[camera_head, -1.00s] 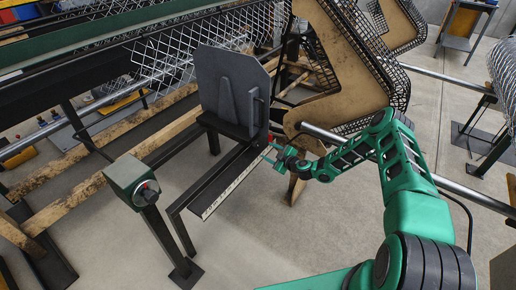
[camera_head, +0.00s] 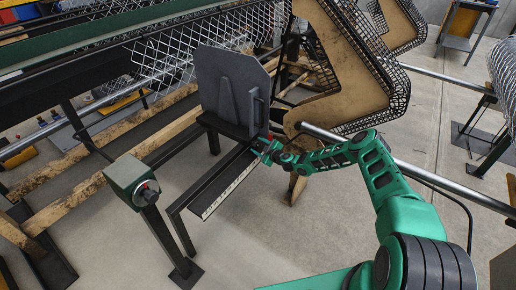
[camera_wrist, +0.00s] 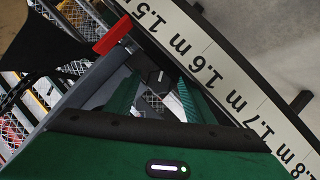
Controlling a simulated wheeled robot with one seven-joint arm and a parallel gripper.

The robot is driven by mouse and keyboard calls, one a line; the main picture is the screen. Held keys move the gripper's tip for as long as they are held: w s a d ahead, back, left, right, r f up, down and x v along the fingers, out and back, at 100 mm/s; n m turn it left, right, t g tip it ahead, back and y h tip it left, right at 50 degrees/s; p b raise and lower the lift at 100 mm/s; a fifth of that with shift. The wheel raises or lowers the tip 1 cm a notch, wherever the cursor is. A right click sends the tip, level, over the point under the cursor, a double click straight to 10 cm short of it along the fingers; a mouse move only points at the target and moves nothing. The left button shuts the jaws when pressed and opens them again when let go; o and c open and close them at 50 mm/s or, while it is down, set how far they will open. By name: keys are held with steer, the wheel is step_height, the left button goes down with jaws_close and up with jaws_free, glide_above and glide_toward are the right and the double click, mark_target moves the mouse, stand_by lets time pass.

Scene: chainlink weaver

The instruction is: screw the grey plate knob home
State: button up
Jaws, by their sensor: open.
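The dark grey plate (camera_head: 225,85) stands upright on its dark carriage, with a rib on its face. My green gripper (camera_head: 262,148) is at the lower right of the plate, close to its base. In the wrist view my gripper (camera_wrist: 160,98) has its two ribbed green fingers apart. A small dark grey piece (camera_wrist: 157,77) shows between and beyond the fingers; I cannot tell whether it is the knob. I cannot make out the knob in the head view, where the gripper covers that spot. I see nothing held.
A ruler strip (camera_head: 228,187) runs along the rail below the plate; its marks near 1.6 m show in the wrist view. A red piece (camera_wrist: 112,36) lies close to the fingers. A green box on a post (camera_head: 130,180) stands at left. Wire mesh (camera_head: 345,60) is behind.

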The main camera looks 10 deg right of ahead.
steer(key=c, duration=1.1)
steer(key=shift+o, duration=0.2)
steer(key=shift+w+m, duration=0.1)
steer(key=shift+m, duration=0.2)
steer(key=shift+r+g, duration=0.1)
steer(key=shift+g, duration=0.2)
steer(key=shift+w+d+r+m+g+y, duration=0.1)
steer(key=shift+m+g+y, duration=0.6)
steer(key=shift+m, duration=0.5)
steer(key=shift+w+d+m+g+y, duration=0.15)
steer(key=shift+m+g+y, duration=0.55)
steer(key=shift+m+g, duration=0.5)
steer(key=shift+m, duration=0.3)
steer(key=shift+w+d, duration=0.1)
